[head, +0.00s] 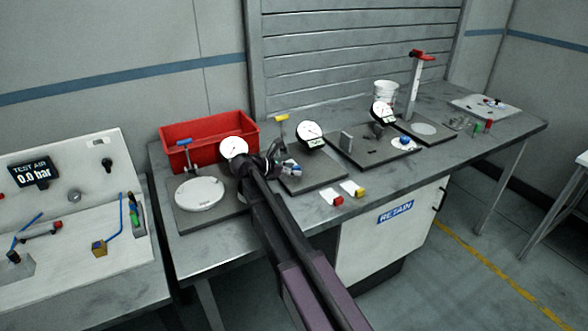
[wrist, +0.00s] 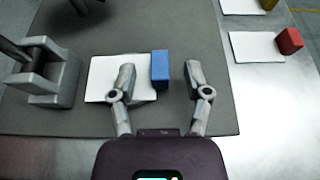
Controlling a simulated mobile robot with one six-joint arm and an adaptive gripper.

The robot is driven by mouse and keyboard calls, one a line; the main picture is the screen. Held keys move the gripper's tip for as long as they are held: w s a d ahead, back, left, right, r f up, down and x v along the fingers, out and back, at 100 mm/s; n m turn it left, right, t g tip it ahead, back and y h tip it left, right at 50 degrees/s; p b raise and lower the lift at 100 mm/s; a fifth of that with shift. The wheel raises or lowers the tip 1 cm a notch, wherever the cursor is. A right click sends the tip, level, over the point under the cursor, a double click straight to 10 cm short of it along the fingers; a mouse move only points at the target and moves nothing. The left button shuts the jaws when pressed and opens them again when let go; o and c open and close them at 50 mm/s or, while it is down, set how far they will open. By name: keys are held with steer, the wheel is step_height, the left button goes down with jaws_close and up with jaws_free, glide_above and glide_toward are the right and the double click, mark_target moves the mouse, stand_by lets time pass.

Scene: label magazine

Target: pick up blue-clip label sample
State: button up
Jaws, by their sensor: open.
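The blue-clip label sample lies on a dark grey base plate, seen close up in the wrist view. Its blue clip (wrist: 160,70) stands at the right edge of its white label (wrist: 104,76). My gripper (wrist: 159,72) is open, with one finger on each side of the blue clip. The left finger overlaps the label in this view and hides part of it. A gap shows between the clip and the right finger. In the head view the blue clip (head: 289,162) is small beside my gripper (head: 275,160), and my arm hides part of that area.
White labels with a red clip (wrist: 289,40) and a yellow clip (wrist: 268,4) lie to the right on the bench. A grey fixture (wrist: 48,75) stands left of the label. Dial gauges (head: 310,133) and a red bin (head: 205,137) stand nearby.

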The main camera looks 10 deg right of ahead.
mark_target(293, 168)
jaws_close()
steer(key=shift+r, duration=0.15)
steer(key=shift+r+p, duration=0.95)
steer(key=shift+p, duration=0.2)
steer(key=shift+r+p, duration=0.8)
steer(key=shift+r, duration=0.05)
steer(key=s+a+r+p, duration=0.1)
steer(key=s+a, duration=0.3)
steer(key=s, duration=1.1)
steer(key=shift+s+a, duration=0.15)
steer(key=shift+s, duration=0.05)
